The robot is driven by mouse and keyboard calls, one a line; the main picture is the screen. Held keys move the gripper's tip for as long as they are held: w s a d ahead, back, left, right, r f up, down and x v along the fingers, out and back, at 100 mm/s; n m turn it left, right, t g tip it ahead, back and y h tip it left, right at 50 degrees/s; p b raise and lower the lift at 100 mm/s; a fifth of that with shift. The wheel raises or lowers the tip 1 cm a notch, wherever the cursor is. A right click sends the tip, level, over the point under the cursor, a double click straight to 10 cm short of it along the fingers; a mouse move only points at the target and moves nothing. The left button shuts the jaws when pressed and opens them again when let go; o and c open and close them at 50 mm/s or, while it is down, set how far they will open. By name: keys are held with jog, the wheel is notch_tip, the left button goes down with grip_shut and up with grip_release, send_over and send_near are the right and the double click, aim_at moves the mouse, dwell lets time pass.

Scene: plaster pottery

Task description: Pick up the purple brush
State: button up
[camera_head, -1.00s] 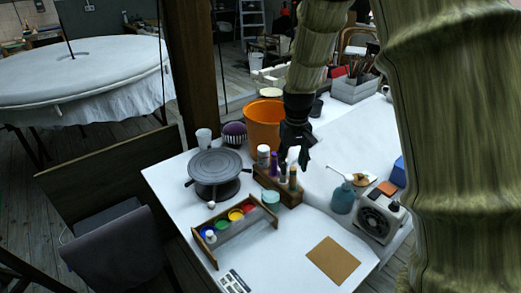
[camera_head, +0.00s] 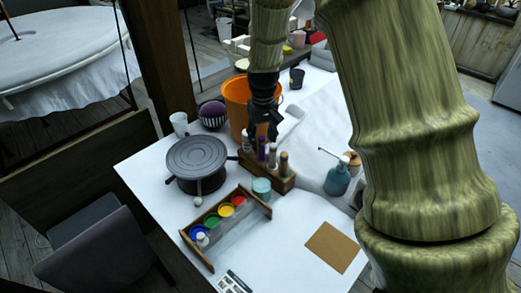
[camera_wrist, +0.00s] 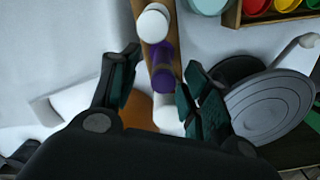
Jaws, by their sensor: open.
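The purple brush (camera_head: 261,149) stands upright in a small wooden holder (camera_head: 275,180) in the head view, with pale-topped items on either side of it. In the wrist view the purple brush (camera_wrist: 162,70) shows end-on between my two fingers, near the picture's middle. My gripper (camera_head: 262,128) is just above the holder in the head view. In the wrist view my gripper (camera_wrist: 160,90) is open, with a gap on both sides of the brush. I cannot tell how far down the fingers reach along it.
An orange bucket (camera_head: 236,100) stands close behind the holder. A dark round lidded pot (camera_head: 197,160) is to the left, and a teal jar (camera_head: 261,187) and a paint rack (camera_head: 227,222) are in front. A teal bottle (camera_head: 338,180) stands to the right.

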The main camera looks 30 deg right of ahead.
aim_at(262, 150)
jog(key=shift+s+f, duration=0.15)
jog(key=shift+f, duration=0.25)
jog(key=shift+a+f+p, duration=0.1)
jog(key=shift+f+p, duration=0.5)
jog(key=shift+f, duration=1.6)
jog(key=c, duration=1)
